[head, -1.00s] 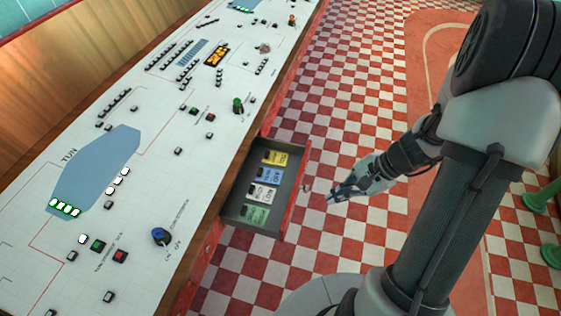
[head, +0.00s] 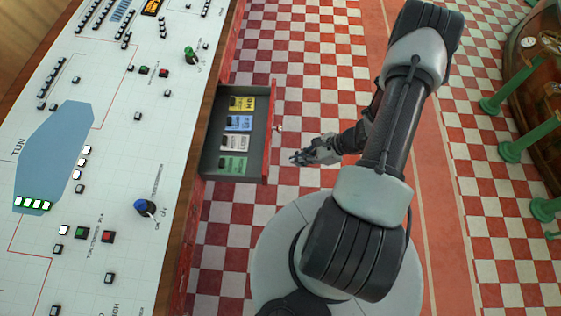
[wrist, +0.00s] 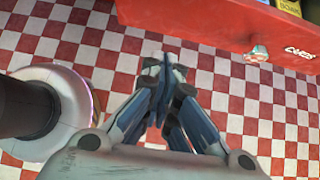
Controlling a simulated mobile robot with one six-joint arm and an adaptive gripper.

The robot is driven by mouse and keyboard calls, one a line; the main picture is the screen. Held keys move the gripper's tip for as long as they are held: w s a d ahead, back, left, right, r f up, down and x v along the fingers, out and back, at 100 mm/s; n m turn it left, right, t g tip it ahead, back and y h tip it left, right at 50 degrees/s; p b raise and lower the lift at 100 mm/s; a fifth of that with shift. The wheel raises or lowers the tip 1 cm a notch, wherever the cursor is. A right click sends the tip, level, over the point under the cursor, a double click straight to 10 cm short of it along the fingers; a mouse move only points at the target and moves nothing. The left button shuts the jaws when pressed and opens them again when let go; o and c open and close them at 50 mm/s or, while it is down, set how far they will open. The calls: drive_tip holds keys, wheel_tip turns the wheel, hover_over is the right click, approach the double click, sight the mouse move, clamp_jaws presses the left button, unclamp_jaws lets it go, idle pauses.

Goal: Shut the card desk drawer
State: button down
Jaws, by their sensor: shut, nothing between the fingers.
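The card desk drawer (head: 268,150) stands pulled out from the desk's right side in the head view. It has a red front, a dark inside and a small round knob (head: 278,128). Yellow, blue, white and green cards lie in it in a row. In the wrist view the red drawer front (wrist: 215,22) crosses the top right, with its knob (wrist: 257,54) and white lettering. My gripper (head: 294,158) is shut and empty, just right of the drawer front and apart from it. The gripper also shows in the wrist view (wrist: 163,62), below and left of the knob.
The white control desk (head: 125,150) with buttons, knobs and a blue tun shape fills the left. The red and white checkered floor (head: 310,60) is open beyond the drawer. Green posts (head: 515,150) and a wooden counter (head: 540,55) stand at the right.

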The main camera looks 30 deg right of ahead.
drive_tip(key=w+a+f+b, duration=0.1)
drive_tip(key=w+a+f, duration=0.1)
drive_tip(key=a, duration=0.3)
drive_tip(key=shift+w, duration=0.75)
drive_tip(key=shift+a+f, duration=0.1)
